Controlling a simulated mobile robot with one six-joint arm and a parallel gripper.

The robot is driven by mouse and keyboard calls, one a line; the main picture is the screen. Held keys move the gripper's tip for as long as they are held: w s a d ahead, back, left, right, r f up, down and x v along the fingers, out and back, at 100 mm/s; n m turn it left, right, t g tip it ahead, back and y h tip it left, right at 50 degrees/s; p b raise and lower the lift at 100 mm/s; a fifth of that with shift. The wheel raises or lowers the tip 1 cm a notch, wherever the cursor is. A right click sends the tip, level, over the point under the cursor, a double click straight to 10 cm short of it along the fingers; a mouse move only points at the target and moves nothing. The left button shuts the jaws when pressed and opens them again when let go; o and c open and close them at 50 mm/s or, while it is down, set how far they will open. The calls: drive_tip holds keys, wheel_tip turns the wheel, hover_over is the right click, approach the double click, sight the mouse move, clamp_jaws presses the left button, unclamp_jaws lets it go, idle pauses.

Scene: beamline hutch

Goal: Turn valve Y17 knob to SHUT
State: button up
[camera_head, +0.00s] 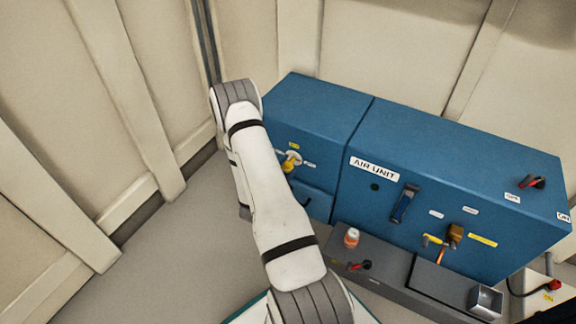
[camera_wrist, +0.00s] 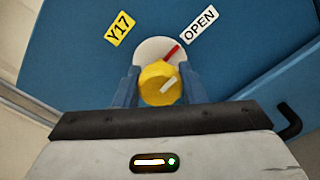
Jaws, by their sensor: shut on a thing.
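The yellow valve knob (camera_wrist: 160,84) sits on a round white plate (camera_wrist: 148,48) on a blue panel in the wrist view. A red mark at the knob's upper right points toward the OPEN label (camera_wrist: 198,24). No SHUT label is readable.
The knob is on the left blue cabinet (camera_head: 318,106). The AIR UNIT cabinet (camera_head: 460,150) stands to its right with a dark handle (camera_head: 404,203) and other valves. A black hook (camera_wrist: 289,122) shows at right.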

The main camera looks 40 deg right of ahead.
drive_tip(key=n+p, duration=0.1)
drive_tip(key=n, duration=0.1)
drive_tip(key=n+p, duration=0.1)
drive_tip(key=n, duration=0.1)
drive_tip(key=shift+a+r+n, duration=0.15)
drive_tip(key=shift+a+n, duration=0.05)
drive_tip(key=shift+n, duration=0.2)
drive_tip(key=n+p, duration=0.1)
drive_tip(key=n, duration=0.3)
drive_tip(key=shift+w, duration=0.15)
drive_tip(key=n+p, duration=0.2)
drive_tip(key=n, duration=0.3)
drive_tip(key=shift+w, duration=0.1)
drive_tip(key=n+p, duration=0.1)
drive_tip(key=n, duration=0.3)
drive_tip(key=shift+w+a+n, duration=0.1)
drive_tip(key=shift+n, duration=0.2)
drive_tip(key=n+p, duration=0.1)
drive_tip(key=n, duration=0.8)
drive_tip(key=shift+p, duration=0.4)
drive_tip(key=n, duration=0.4)
drive_tip(key=shift+p, duration=0.3)
drive_tip(key=shift+f+n, duration=0.2)
drive_tip(key=shift+n, duration=1.7)
